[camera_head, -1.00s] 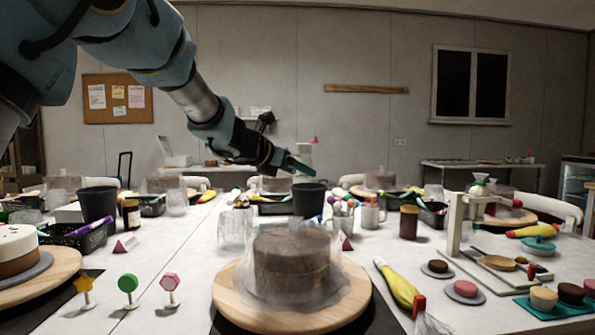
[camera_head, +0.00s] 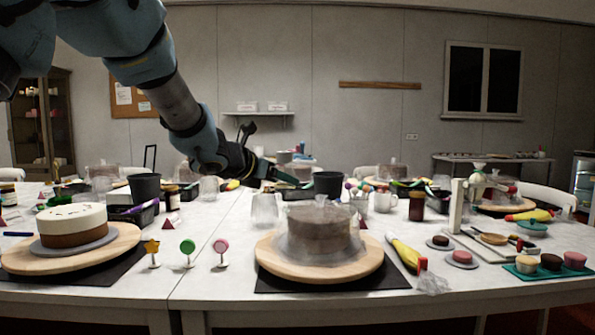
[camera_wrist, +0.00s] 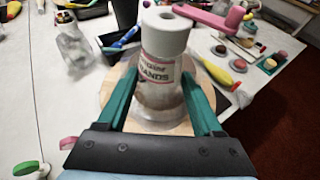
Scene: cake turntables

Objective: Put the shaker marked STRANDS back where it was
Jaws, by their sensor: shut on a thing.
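The white shaker (camera_wrist: 163,60) stands between the green fingers of my gripper (camera_wrist: 161,78) in the wrist view. Its label is partly readable and ends in "ANDS"; its lower end looks clear with brownish contents. My gripper is shut on it. In the head view my gripper (camera_head: 290,180) is above and behind the plastic-covered brown cake (camera_head: 318,225) on a wooden turntable (camera_head: 285,268). The shaker cannot be made out clearly there. In the wrist view the shaker hides much of the turntable below it.
A white-and-brown cake (camera_head: 73,222) stands on a turntable at left. Lollipop-shaped markers (camera_head: 188,250) stand between the turntables. A black cup (camera_head: 328,185), a clear cup (camera_head: 265,208) and a brown jar (camera_head: 417,206) stand behind. A yellow piping bag (camera_head: 405,254) lies right. Some bare table shows between the turntables.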

